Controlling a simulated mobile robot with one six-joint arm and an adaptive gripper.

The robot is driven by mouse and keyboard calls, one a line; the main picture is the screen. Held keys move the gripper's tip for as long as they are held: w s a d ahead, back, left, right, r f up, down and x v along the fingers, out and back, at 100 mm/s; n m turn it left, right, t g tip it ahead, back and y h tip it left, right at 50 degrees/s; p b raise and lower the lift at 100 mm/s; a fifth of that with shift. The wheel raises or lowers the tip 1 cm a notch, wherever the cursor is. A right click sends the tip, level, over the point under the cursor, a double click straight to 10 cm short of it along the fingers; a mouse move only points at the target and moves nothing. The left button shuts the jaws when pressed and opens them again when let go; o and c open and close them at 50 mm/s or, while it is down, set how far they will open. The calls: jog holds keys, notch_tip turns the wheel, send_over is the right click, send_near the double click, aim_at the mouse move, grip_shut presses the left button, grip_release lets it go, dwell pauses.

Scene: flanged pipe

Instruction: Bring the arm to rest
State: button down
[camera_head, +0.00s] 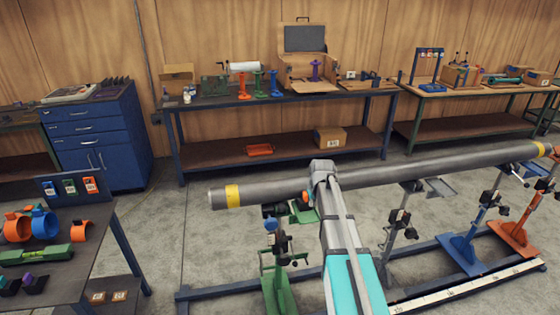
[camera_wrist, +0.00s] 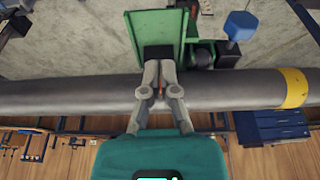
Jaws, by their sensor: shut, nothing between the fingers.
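My gripper (camera_wrist: 160,68) shows in the wrist view with its two grey fingers closed together and nothing between them. The grey pipe (camera_wrist: 80,92) runs across that view behind the fingers; I cannot tell the gap between them. A yellow band (camera_wrist: 294,88) is on the pipe. In the head view my arm (camera_head: 343,225) reaches forward over the pipe (camera_head: 430,168), and I cannot make out the fingers there. A green stand (camera_head: 278,290) is below the pipe, left of my arm; a green part (camera_wrist: 157,25) shows beyond the fingertips in the wrist view.
A blue stand (camera_head: 468,245) and an orange stand (camera_head: 515,238) are on the right of the low frame (camera_head: 225,290). A dark table (camera_head: 85,235) with clamps is at left. A workbench (camera_head: 225,160) and a blue cabinet (camera_head: 105,140) stand behind. Bare floor lies between.

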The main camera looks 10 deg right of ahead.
jog(key=s+a+g, duration=0.1)
jog(key=s+a, duration=0.6)
jog(key=s, duration=0.5)
jog(key=s+a+g, duration=0.2)
jog(key=s+a, duration=0.5)
jog(key=s, duration=0.5)
jog(key=shift+s+a+f, duration=0.15)
jog(key=shift+s+f, duration=0.15)
jog(key=shift+f, duration=0.05)
